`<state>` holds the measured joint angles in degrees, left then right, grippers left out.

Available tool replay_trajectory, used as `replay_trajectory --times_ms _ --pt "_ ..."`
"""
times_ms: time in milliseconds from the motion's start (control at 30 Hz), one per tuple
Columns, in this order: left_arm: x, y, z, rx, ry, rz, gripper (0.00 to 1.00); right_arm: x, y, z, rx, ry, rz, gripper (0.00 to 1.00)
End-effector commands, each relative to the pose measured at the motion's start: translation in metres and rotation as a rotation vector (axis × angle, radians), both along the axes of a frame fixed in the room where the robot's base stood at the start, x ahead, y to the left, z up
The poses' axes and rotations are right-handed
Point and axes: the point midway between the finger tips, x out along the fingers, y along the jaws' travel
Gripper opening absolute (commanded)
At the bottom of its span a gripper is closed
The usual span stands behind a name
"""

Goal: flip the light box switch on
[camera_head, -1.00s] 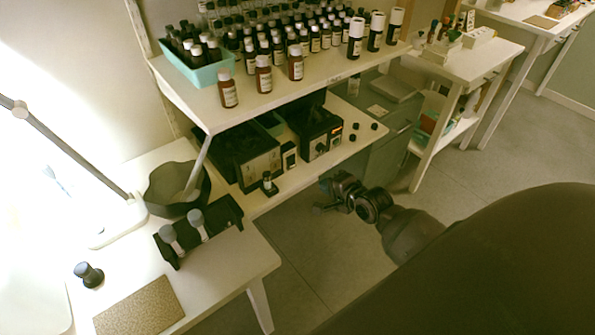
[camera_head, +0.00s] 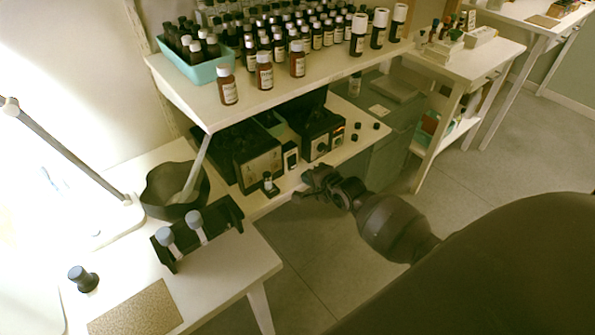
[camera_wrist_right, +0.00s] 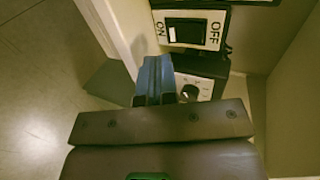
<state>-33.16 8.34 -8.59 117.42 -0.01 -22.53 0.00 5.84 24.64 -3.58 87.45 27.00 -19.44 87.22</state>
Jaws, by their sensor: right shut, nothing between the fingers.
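The light box switch (camera_wrist_right: 187,31) is a dark rocker on a white plate in the right wrist view, with ON printed at its left and OFF at its right. A small white-framed dark switch (camera_head: 290,157) on the lower shelf in the head view appears to be the same one. My right gripper (camera_head: 300,186) is just in front of the shelf edge, below and right of that switch. In the wrist view its blue fingers (camera_wrist_right: 154,72) are shut and empty, below the switch plate; I cannot tell how far apart they are. My left gripper is not in view.
A black box with knobs (camera_head: 320,134) stands right of the switch, and a small bottle (camera_head: 268,184) stands near the shelf edge. The upper shelf (camera_head: 200,95), full of bottles, overhangs this space. A knob (camera_wrist_right: 190,92) shows beside the fingers.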

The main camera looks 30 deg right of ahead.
Motion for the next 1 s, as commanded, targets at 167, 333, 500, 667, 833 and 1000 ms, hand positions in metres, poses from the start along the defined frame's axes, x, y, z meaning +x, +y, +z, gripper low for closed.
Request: replay_trajectory --times_ms 167,333,500,667,833,1000 --pt "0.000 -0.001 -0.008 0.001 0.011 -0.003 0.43 0.026 0.002 -0.008 -0.001 0.001 0.001 0.00" --pt "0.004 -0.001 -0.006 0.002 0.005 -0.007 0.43 0.041 0.003 -0.010 -0.001 0.002 0.000 0.00" --pt "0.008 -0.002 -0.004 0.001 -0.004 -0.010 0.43 0.047 0.004 -0.010 -0.001 0.001 0.000 0.00" --pt "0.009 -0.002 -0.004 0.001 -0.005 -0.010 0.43 0.047 0.004 -0.009 0.000 0.000 0.000 0.00" --pt "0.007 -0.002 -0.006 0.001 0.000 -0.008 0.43 0.047 0.004 -0.009 0.000 -0.001 0.000 0.00" --pt "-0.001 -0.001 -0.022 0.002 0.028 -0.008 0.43 0.051 0.005 -0.018 0.007 -0.050 0.002 0.00"
